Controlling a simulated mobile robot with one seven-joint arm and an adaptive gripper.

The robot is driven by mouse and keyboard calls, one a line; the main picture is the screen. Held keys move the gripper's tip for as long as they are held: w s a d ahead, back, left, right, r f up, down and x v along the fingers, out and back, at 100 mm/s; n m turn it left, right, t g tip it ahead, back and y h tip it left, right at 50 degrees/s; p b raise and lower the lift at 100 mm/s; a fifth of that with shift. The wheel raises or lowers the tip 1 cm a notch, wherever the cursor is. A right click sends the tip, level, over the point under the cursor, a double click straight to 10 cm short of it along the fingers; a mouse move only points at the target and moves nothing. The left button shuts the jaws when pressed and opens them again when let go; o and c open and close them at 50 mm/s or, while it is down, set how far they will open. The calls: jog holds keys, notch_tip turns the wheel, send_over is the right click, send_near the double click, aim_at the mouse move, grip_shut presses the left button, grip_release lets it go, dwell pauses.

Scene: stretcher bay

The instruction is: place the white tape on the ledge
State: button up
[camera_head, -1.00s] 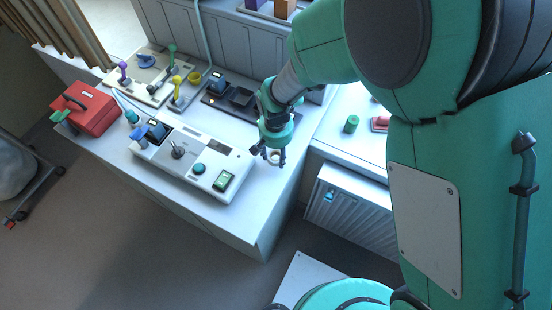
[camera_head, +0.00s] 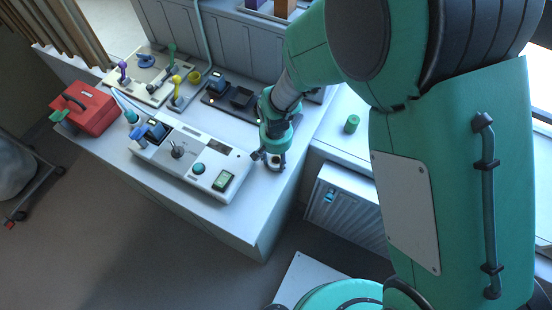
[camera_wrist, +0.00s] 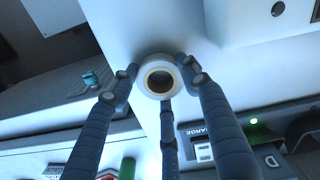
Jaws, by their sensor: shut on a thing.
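The white tape (camera_wrist: 158,60) is a small ring with a dark centre, held between my gripper's fingertips (camera_wrist: 160,78) in the wrist view. In the head view my gripper (camera_head: 273,160) is at the right end of the white bench, beside the control console, and mostly hides the tape. It is close above the bench top; I cannot tell whether the tape touches it. A raised ledge-like surface (camera_head: 232,9) runs along the back of the bench at the top of the head view.
The white console (camera_head: 190,155) with knobs and a green switch is just left of my gripper. A dark tray (camera_head: 222,104) lies behind it. A red toolbox (camera_head: 90,108) stands far left. A green cylinder (camera_head: 352,124) stands on the right counter. The bench's front right corner is clear.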

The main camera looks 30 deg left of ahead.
jog(key=o, duration=1)
jog(key=shift+f, duration=0.1)
notch_tip(320, 180, up, 12)
jog(key=p, duration=0.1)
dwell(0.6)
